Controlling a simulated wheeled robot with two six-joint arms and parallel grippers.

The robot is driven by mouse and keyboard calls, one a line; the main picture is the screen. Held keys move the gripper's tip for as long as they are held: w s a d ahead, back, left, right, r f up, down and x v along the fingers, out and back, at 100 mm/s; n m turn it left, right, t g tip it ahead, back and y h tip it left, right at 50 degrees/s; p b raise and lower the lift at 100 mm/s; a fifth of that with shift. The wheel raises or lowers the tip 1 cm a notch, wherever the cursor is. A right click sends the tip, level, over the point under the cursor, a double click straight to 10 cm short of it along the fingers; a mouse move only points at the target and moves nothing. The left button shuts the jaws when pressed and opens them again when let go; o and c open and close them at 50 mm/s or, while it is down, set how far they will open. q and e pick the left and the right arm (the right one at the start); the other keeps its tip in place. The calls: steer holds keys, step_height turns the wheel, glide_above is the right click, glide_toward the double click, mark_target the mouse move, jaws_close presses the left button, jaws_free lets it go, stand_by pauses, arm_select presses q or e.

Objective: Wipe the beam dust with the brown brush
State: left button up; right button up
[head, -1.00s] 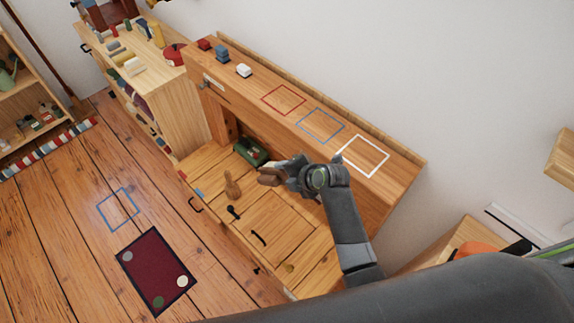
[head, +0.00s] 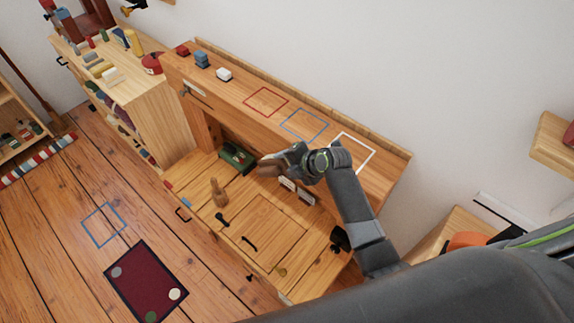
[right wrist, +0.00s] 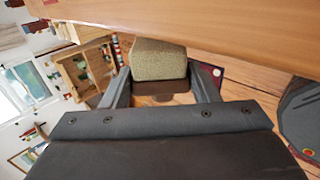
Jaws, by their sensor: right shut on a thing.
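My right gripper (head: 286,160) is shut on the brown brush (head: 267,164), in front of the upper beam of the wooden desk. In the right wrist view the brush (right wrist: 158,62) sits between the two fingers, its tan block facing upward in the picture. The wooden beam (right wrist: 215,30) crosses the top of that view close to the brush; I cannot tell whether they touch. In the head view the beam (head: 235,90) carries red, blue and white square outlines. I cannot make out dust on it. My left gripper is not in view.
A green box (head: 237,158) and a wooden figure (head: 218,192) stand on the lower desk top. A dark red mat (head: 143,280) lies on the floor.

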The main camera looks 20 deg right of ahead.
steer(key=shift+w+d+b, duration=0.4)
steer(key=shift+w+d, duration=0.15)
steer(key=shift+d, duration=0.3)
stand_by(0.5)
steer(key=shift+s+d+r+p, duration=0.1)
steer(key=shift+s+d+p, duration=0.3)
steer(key=shift+s, duration=0.25)
steer(key=shift+s+d, duration=2.6)
steer(key=shift+s, duration=1.25)
steer(key=shift+w+a+b, duration=0.5)
steer(key=shift+w+a, duration=0.5)
steer(key=shift+w, duration=0.55)
steer(key=shift+w+a+b, duration=0.45)
steer(key=shift+w+a, duration=0.6)
steer(key=shift+w, duration=0.45)
steer(key=shift+w+a+b, duration=0.5)
steer(key=shift+w+a, duration=0.5)
steer(key=shift+w, duration=0.55)
steer(key=shift+s, duration=0.15)
